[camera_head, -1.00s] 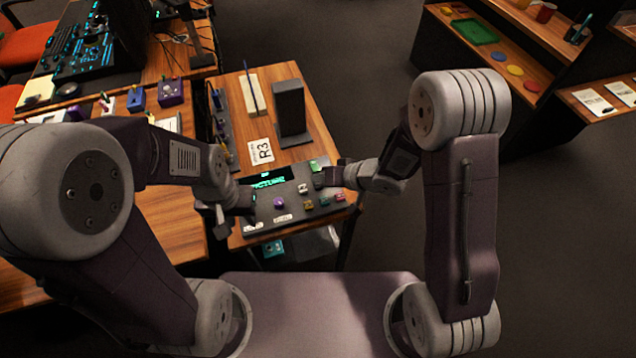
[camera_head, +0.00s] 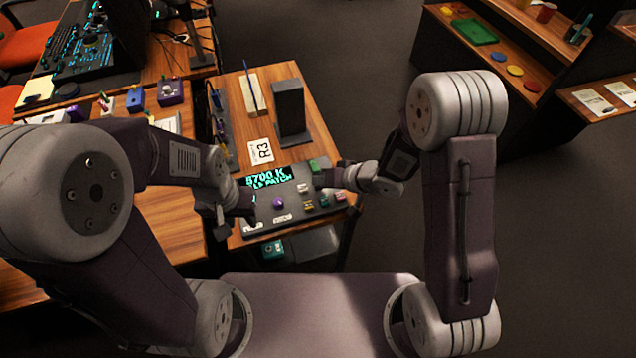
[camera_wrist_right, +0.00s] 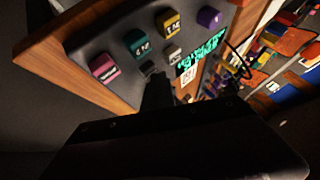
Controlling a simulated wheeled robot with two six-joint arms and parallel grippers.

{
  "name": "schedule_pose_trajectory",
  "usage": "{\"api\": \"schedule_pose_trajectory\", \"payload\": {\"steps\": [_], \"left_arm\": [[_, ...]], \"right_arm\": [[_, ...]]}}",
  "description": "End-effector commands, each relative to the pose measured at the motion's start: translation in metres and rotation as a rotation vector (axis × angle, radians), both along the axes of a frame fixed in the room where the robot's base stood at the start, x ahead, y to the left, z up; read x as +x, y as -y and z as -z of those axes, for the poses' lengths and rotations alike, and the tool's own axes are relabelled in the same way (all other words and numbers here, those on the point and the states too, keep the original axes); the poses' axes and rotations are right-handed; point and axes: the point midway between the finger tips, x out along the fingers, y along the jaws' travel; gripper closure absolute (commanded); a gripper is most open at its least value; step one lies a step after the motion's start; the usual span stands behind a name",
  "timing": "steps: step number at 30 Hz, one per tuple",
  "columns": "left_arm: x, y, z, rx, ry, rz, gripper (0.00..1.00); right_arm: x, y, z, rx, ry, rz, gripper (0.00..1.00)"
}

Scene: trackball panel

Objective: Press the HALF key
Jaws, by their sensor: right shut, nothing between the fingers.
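The dark key panel (camera_head: 292,214) lies on the small wooden table, with several coloured keys and a lit display (camera_head: 268,178) whose text ends in "PATCH". Key labels are too small to read, so I cannot tell which is HALF. In the right wrist view I see a pink key (camera_wrist_right: 104,68), a green key (camera_wrist_right: 137,42), a yellow key (camera_wrist_right: 169,23) and a purple key (camera_wrist_right: 209,17). My right gripper (camera_head: 322,178) is shut and empty at the panel's right side; its dark fingers (camera_wrist_right: 152,76) show near the small keys. My left gripper (camera_head: 243,214) hangs at the panel's left edge; its jaws are unclear.
A dark upright block (camera_head: 290,108) and a card marked R3 (camera_head: 260,152) stand behind the panel. A teal box (camera_head: 272,248) sits below the table's front edge. A shelf (camera_head: 520,40) is at the far right, with open floor between.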

Motion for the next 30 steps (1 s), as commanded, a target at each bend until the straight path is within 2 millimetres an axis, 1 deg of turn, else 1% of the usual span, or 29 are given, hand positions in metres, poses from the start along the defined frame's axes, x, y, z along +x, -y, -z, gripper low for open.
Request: {"api": "schedule_pose_trajectory", "payload": {"steps": [7, 18, 26, 30], "left_arm": [[0.000, 0.000, -0.002, 0.000, 0.000, 0.000, 0.64], [0.000, 0.000, -0.023, 0.000, 0.000, 0.000, 0.64], [0.000, 0.000, -0.021, 0.000, 0.000, 0.000, 0.64], [0.000, 0.000, -0.026, 0.000, 0.000, 0.000, 0.64]], "right_arm": [[0.000, 0.000, -0.002, -0.001, -0.001, 0.000, 1.00], [0.000, 0.000, -0.019, -0.001, -0.001, 0.000, 1.00], [0.000, 0.000, -0.017, -0.001, -0.001, 0.000, 1.00], [0.000, 0.000, -0.022, -0.001, -0.001, 0.000, 1.00]]}}
